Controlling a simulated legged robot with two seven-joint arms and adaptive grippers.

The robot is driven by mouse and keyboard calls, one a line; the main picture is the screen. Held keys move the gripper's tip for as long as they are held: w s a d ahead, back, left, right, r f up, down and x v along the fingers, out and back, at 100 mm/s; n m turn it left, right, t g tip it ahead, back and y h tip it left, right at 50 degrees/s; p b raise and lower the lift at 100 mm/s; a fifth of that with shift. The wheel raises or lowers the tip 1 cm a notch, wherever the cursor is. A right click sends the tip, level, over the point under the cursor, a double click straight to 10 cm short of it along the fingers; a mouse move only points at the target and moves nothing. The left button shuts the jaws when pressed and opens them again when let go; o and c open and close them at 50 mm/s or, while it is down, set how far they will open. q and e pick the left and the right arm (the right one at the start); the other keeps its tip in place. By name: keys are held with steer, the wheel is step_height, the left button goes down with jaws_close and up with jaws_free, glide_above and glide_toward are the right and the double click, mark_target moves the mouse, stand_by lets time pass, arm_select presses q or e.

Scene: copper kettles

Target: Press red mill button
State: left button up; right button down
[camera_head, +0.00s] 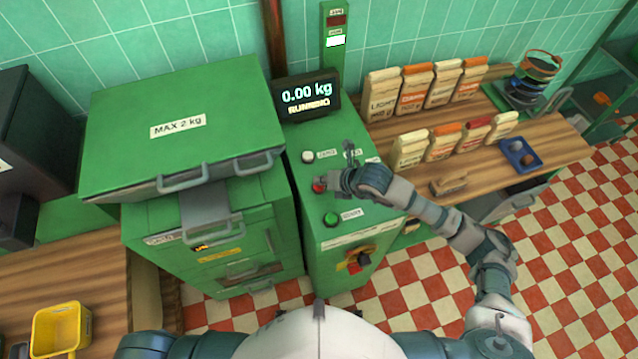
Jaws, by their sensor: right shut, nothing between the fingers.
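The red button (318,187) is on the top panel of the green mill cabinet (352,252), between a white button (307,156) and a green button (331,219). My right gripper (329,180) is shut and empty, with its fingertips right beside the red button. I cannot tell whether they touch it. The gripper hides part of the panel and its labels. The display (307,96) behind the panel reads 0.00 kg and RUNNING. My left gripper is not in view.
A green hopper lid (178,128) marked MAX 2 kg stands left of the panel. A red and yellow switch (355,261) is on the cabinet front. Several paper bags (412,88) stand on the wooden counter at right. A yellow bin (62,328) is at lower left.

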steer(key=shift+f, duration=0.25)
steer(key=shift+r, duration=0.1)
stand_by(0.4)
steer(key=shift+r+p, duration=0.35)
steer(key=shift+r, duration=0.5)
steer(key=shift+r+p, duration=1.45)
steer(key=shift+r, duration=1.1)
steer(key=shift+f, duration=0.1)
